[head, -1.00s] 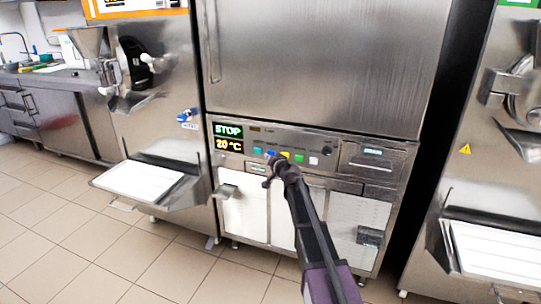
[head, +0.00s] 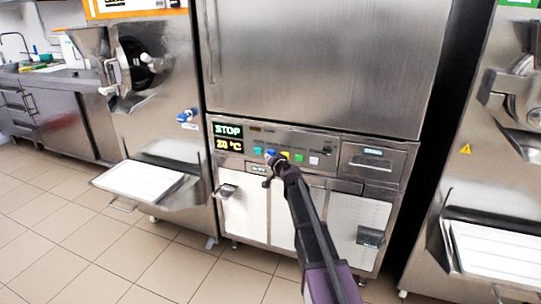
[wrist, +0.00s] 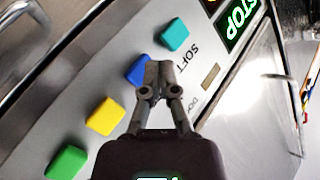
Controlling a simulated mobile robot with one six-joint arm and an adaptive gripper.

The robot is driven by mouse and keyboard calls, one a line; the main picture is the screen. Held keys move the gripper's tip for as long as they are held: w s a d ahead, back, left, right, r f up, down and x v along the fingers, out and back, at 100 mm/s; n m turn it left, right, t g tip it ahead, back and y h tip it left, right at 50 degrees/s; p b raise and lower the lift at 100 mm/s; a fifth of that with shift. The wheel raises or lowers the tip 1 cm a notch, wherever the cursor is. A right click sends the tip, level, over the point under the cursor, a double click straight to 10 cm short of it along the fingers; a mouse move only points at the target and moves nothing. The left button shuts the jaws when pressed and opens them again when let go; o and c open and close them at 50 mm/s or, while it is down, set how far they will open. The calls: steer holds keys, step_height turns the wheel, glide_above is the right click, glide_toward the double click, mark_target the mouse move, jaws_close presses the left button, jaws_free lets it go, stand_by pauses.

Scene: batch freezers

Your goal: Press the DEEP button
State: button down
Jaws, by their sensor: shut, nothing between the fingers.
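The control panel (head: 325,146) of the middle freezer has a row of coloured buttons. A teal button (wrist: 174,34) is labelled SOFT; it also shows in the head view (head: 257,150). Beside it is a blue button (wrist: 137,70), partly covered by my gripper (wrist: 158,68). Then come a yellow button (wrist: 105,117) and a green button (wrist: 66,162). No DEEP label is readable; my gripper hides the label area beside the blue button. My gripper is shut and empty, its tips at the blue button's edge. I cannot tell whether they touch it.
The panel display (head: 228,136) reads STOP and 20 °C. A white button (head: 314,161) ends the row. Metal handles (head: 227,191) stick out below the panel. A tray (head: 140,180) juts out at the left machine, and another machine (head: 490,150) stands at the right.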

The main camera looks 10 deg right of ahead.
steer(key=shift+w+d, duration=0.5)
steer(key=shift+w, duration=0.3)
stand_by(1.5)
stand_by(0.4)
steer(key=shift+s+a, duration=0.5)
steer(key=shift+s, duration=0.35)
steer(key=shift+s+a, duration=0.4)
steer(key=shift+s, duration=0.3)
steer(key=shift+s+a, duration=0.45)
steer(key=shift+s, duration=0.3)
steer(key=shift+s+a, duration=0.4)
steer(key=shift+s, duration=0.3)
